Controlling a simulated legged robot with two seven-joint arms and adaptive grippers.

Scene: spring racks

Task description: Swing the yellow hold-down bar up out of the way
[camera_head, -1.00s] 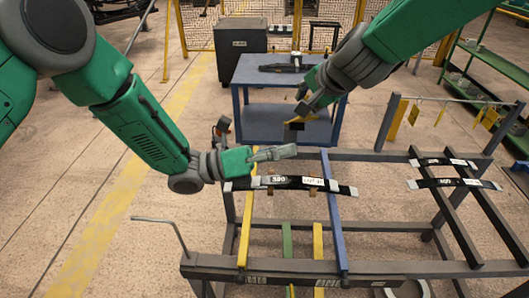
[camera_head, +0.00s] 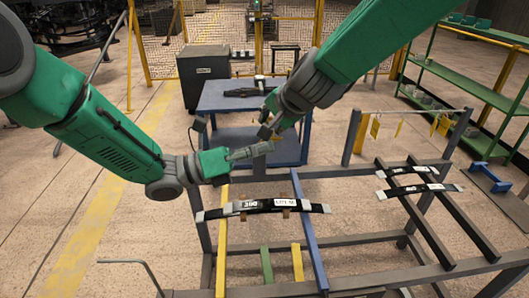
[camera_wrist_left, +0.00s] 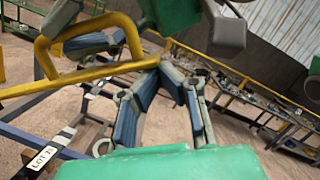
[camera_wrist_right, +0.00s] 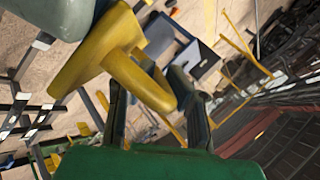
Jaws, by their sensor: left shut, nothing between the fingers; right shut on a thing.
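The yellow hold-down bar shows best in the wrist views, as a thick yellow loop in the left wrist view (camera_wrist_left: 62,62) and a yellow piece in the right wrist view (camera_wrist_right: 92,55). Only a small yellow part (camera_head: 279,138) shows in the head view, beside my right gripper (camera_head: 267,131). That gripper is shut on the yellow bar; its fingers partly hide the grip. My left gripper (camera_head: 262,150) is shut and empty, just below the right gripper and above a black leaf spring (camera_head: 265,207). The bar's pivot is hidden or unclear.
The spring lies across a grey rack with a yellow rail (camera_head: 222,240) and a blue rail (camera_head: 306,235). More springs (camera_head: 418,190) lie at right. A blue table (camera_head: 225,100) stands behind. A bent grey rod (camera_head: 130,263) sticks out at front left. Floor at left is clear.

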